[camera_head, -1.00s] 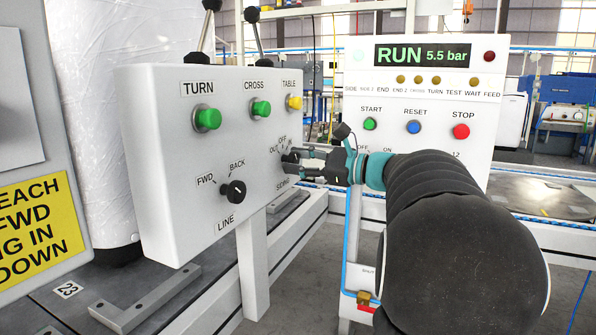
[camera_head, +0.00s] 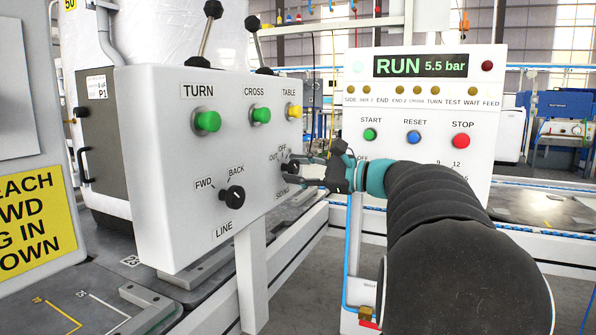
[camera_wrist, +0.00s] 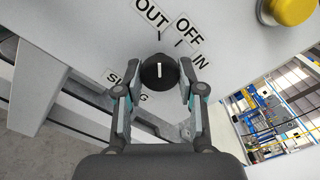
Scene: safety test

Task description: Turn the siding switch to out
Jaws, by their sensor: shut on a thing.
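The siding switch (camera_wrist: 158,72) is a black round knob with a white mark, on the side of the white control box (camera_head: 170,225). In the wrist view its mark lines up with the tick under the OUT label (camera_wrist: 151,14); the OFF label (camera_wrist: 188,34) and IN label (camera_wrist: 203,61) are to the right. My gripper (camera_wrist: 159,88) has one finger on each side of the knob and is shut on it. In the head view my gripper (camera_head: 304,170) reaches the box from the right and partly covers the switch (camera_head: 291,166). The SIDING label is partly hidden by a finger.
The black LINE knob (camera_head: 233,197) and green TURN button (camera_head: 207,121) are on the same box. A white panel (camera_head: 420,105) behind my arm reads RUN 5.5 bar. A wrapped load (camera_head: 125,40) stands at the left on a grey floor plate (camera_head: 75,275).

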